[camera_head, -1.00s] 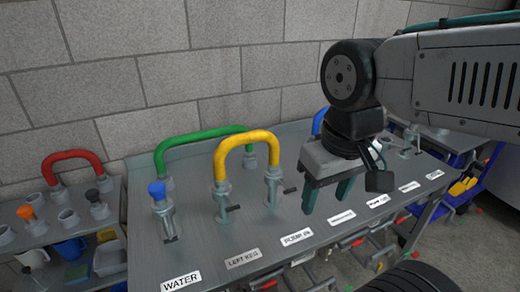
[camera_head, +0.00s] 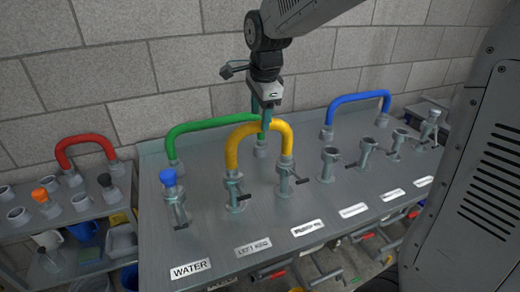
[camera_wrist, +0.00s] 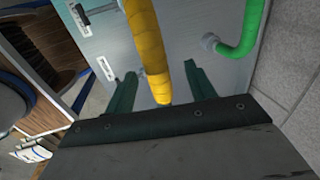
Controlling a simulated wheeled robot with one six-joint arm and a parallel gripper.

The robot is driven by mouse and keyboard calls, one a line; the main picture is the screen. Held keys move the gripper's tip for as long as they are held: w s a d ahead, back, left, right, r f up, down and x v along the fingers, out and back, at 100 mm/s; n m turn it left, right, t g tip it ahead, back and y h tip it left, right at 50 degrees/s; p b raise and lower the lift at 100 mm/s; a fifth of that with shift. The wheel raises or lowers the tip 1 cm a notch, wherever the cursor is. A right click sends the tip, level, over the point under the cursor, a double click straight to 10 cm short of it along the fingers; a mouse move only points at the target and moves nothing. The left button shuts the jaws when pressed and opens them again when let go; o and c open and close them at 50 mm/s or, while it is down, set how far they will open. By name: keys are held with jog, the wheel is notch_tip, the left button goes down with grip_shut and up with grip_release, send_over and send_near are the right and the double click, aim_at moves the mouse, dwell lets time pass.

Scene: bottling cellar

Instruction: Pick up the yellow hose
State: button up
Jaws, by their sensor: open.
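The yellow hose (camera_head: 258,129) arches between two metal valve fittings on the steel bench, above the LEFT KEG label and the label to its right. My gripper (camera_head: 262,112) is above the top of the arch, pointing down. In the wrist view, the yellow hose (camera_wrist: 146,45) runs between the two green fingers of my gripper (camera_wrist: 160,92). The jaws are open, one finger on each side of the hose. I cannot tell whether either finger touches it. The hose's far part is hidden behind the gripper body in the wrist view.
A green hose (camera_head: 200,125) arches close behind the yellow one and also shows in the wrist view (camera_wrist: 246,30). A blue hose (camera_head: 355,97) stands further right, a red hose (camera_head: 85,139) on the left bench. A blue-capped fitting (camera_head: 169,178) stands left. The wall is behind.

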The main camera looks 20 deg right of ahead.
aim_at(260, 131)
jog(key=f, duration=0.6)
jog(key=shift+w, duration=0.3)
jog(key=c, duration=1)
